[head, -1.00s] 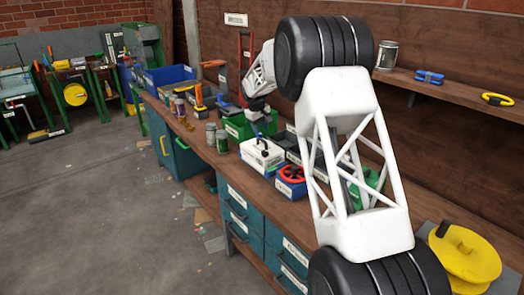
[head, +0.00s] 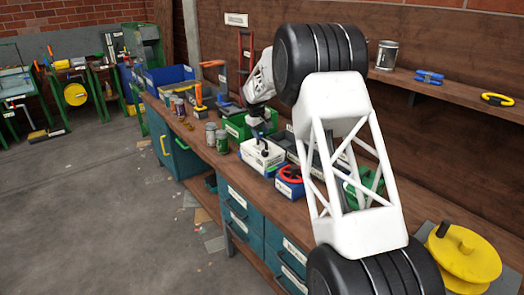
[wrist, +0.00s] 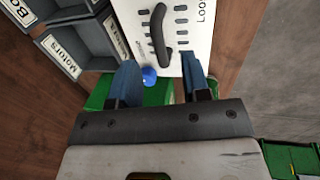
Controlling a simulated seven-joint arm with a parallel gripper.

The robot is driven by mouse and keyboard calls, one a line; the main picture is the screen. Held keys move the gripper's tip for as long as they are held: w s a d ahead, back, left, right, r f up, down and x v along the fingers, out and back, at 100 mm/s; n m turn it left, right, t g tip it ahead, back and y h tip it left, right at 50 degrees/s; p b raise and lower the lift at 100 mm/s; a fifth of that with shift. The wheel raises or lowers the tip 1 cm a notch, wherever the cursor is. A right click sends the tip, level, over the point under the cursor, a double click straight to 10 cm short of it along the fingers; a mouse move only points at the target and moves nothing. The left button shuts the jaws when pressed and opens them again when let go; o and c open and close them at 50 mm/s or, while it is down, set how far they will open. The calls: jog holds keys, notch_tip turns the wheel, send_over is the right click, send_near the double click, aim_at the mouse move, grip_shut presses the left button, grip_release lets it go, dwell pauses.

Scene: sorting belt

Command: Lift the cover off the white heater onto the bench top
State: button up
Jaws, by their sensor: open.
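The white heater (head: 258,158) is a white box on the bench top (head: 205,148), with a dark handle on its top. In the wrist view its slotted white cover (wrist: 190,40) shows with the curved black handle (wrist: 158,35) and part of a printed label; the top of the cover is cut off by the frame. My gripper (wrist: 160,78) is open, its two blue fingers apart and nothing between them but a blue knob seen near the cover's edge. In the head view my gripper (head: 260,126) is just above and behind the heater, apart from the handle as far as I can see.
A green bin (head: 236,127) stands behind the heater. Grey bins (wrist: 85,40) labelled for parts lie beside it. The bench front strip is fairly clear.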

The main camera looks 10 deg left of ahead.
aim_at(263, 140)
jog(key=shift+f, duration=0.1)
jog(key=shift+w+d+f, duration=0.1)
jog(key=shift+d+f, duration=0.05)
jog(key=shift+f, duration=0.65)
jog(key=shift+w+d+f, duration=0.1)
jog(key=shift+w+f, duration=0.05)
jog(key=shift+f, duration=0.7)
jog(key=shift+w+d+f, duration=0.1)
jog(key=shift+d+f, duration=0.05)
jog(key=shift+f, duration=0.65)
grip_shut()
